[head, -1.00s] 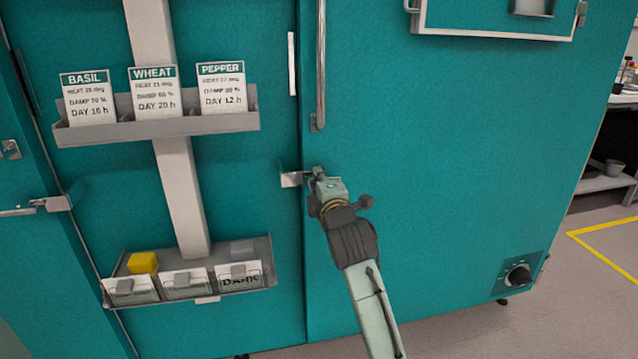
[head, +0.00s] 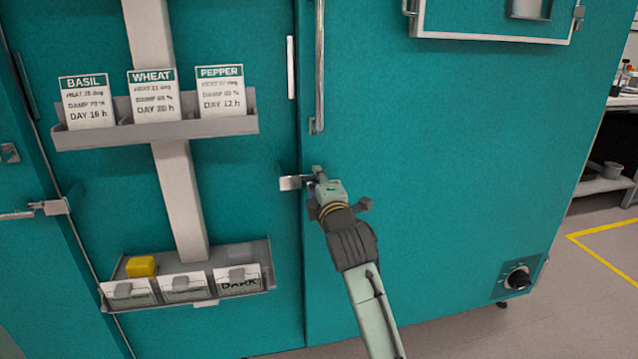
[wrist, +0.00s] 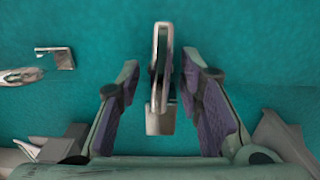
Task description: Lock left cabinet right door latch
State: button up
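The metal latch (head: 292,182) sits at the door seam of the teal cabinet, just left of my gripper in the head view. My gripper (head: 319,177) is at the seam, below the lower end of the long vertical door handle. In the wrist view the latch (wrist: 160,80) lies between the two fingers of my gripper (wrist: 160,95), which stand apart on either side of it. A gap shows on both sides, so the fingers are open and not clamped. The part of the latch behind my gripper is hidden in the head view.
The vertical handle (head: 320,65) is above my gripper. Card rack (head: 160,133) and lower bin tray (head: 245,293), with a yellow block (head: 141,266), hang to the left. Another latch (head: 50,207) is at far left. A dial (head: 517,278) is low on the right.

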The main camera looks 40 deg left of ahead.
jog(key=v, duration=1.2)
dwell(0.3)
